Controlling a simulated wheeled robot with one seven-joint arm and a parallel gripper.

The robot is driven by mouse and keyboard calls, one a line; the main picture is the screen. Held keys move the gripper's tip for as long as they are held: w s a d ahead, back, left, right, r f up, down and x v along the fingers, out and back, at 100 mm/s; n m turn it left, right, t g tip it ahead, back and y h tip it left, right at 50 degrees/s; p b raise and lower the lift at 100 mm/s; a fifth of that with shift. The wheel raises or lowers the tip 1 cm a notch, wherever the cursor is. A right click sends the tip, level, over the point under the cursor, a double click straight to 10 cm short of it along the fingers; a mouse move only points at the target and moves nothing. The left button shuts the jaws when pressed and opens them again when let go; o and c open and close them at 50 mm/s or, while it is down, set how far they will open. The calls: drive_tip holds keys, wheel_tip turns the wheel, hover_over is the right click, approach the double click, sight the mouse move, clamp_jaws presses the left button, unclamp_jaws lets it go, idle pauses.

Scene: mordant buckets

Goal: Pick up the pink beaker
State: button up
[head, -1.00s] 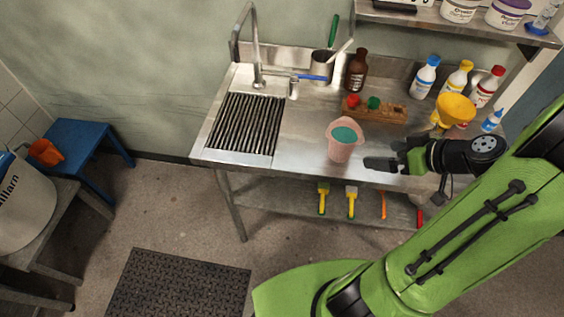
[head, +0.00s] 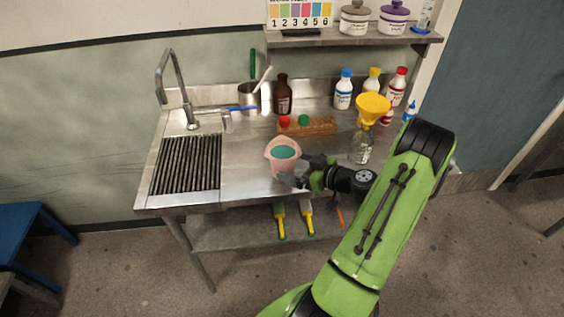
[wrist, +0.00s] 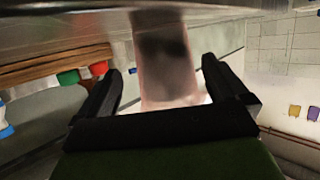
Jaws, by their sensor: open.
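The pink beaker (head: 281,165), with teal contents at its open top, stands upright on the steel worktop near the front edge. My gripper (head: 300,171) is open and comes at the beaker from the right, low over the worktop; one finger overlaps the beaker's lower front in the head view. In the wrist view the beaker (wrist: 166,70) shows between and ahead of my two open fingers (wrist: 160,78), with a gap on either side. I cannot tell whether a finger touches it.
A wooden rack (head: 318,127) with red and green stoppers stands behind the beaker. A glass flask (head: 361,148) with a yellow funnel (head: 372,106) is close to my wrist. The sink's ribbed drainer (head: 187,164) lies left. Bottles line the back. Worktop between drainer and beaker is clear.

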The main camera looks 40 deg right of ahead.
drive_tip(key=x, duration=0.5)
drive_tip(key=shift+a, duration=0.25)
drive_tip(key=shift+s, duration=0.1)
drive_tip(key=shift+c, duration=0.2)
drive_tip(key=c, duration=1.1)
drive_tip(key=shift+r, duration=0.15)
